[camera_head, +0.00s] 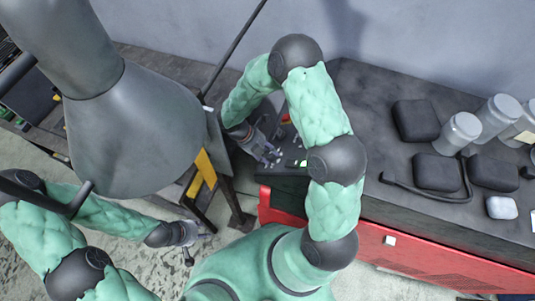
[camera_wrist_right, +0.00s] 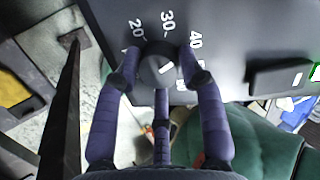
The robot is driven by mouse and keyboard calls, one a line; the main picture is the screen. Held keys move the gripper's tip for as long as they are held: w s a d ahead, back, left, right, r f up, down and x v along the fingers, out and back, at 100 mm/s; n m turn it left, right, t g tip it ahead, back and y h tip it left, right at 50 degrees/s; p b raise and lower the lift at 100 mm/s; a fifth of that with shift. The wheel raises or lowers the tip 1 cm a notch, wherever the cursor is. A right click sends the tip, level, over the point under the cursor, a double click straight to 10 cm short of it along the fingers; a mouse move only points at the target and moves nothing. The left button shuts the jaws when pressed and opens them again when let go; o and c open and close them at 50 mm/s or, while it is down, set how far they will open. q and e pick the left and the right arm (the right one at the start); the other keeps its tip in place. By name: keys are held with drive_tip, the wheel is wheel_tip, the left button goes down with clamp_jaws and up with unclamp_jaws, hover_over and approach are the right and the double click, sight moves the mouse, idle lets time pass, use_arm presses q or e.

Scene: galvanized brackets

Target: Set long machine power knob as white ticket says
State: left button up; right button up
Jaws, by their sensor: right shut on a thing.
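The power knob (camera_wrist_right: 157,62) is dark and round with a short white mark, on a dark panel (camera_wrist_right: 235,40) in the right wrist view. The numbers 20, 30 and 40 stand around its upper side, and lower figures are partly hidden by the fingers. The mark slants; which number it points to is hard to tell. My right gripper (camera_wrist_right: 160,75) is shut on the knob, purple fingers on both sides. In the head view my right gripper (camera_head: 270,153) is at the machine panel. My left gripper (camera_head: 197,245) hangs low, fingers spread and empty. No readable ticket shows.
A grey cone-shaped hood (camera_head: 135,130) fills the upper left. A dark bench top (camera_head: 380,85) over a red front (camera_head: 420,255) holds dark pouches (camera_head: 436,171) and white-lidded containers (camera_head: 458,133). A small white tag (camera_head: 390,240) is on the red front.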

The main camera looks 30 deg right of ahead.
sight(267, 154)
drive_tip(key=shift+m, duration=0.6)
drive_tip(key=o, duration=1.1)
wheel_tip(267, 154, up, 10)
idle(0.4)
